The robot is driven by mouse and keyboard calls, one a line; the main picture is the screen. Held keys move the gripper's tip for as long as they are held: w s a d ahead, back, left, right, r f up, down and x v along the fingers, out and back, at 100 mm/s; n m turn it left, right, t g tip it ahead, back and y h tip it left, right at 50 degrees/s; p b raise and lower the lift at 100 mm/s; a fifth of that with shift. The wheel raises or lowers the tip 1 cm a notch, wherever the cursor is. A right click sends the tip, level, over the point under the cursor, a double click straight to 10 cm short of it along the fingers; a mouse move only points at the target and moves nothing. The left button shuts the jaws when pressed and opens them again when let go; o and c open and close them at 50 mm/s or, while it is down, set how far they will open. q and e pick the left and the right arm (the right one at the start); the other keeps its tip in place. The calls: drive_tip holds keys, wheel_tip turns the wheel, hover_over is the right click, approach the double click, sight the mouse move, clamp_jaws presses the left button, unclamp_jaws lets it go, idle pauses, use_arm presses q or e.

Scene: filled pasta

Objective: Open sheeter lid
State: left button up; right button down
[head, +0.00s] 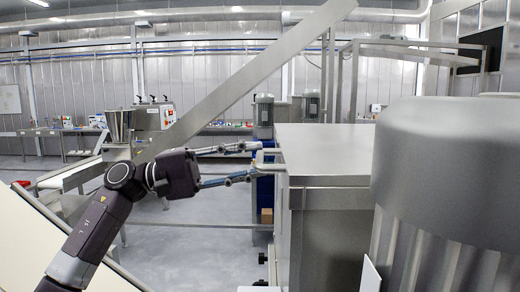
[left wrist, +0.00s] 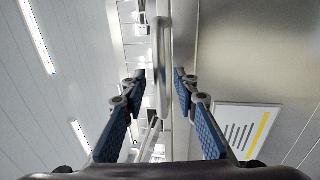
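The sheeter's stainless steel lid (head: 325,148) is a flat-topped box right of centre in the head view, and it looks closed. A bar handle (head: 268,154) stands out from its left side. My left gripper (head: 249,162) is open, with its fingertips close to the handle. In the left wrist view the handle (left wrist: 161,65) shows in the gap between the two spread fingers (left wrist: 160,80), with space on both sides. I cannot tell how deep it sits between them. My right gripper is not in view.
A large grey motor-like cylinder (head: 450,165) blocks the right foreground. A long slanted steel beam (head: 245,80) passes behind my arm. A cream conveyor surface (head: 50,245) lies at lower left. The floor (head: 205,250) below my gripper is mostly clear. A label plate (left wrist: 245,130) shows in the left wrist view.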

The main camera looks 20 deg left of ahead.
use_arm(q)
drive_tip(key=shift+x, duration=1)
drive_tip(key=shift+f, duration=0.1)
drive_tip(key=shift+c, duration=0.5)
clamp_jaws()
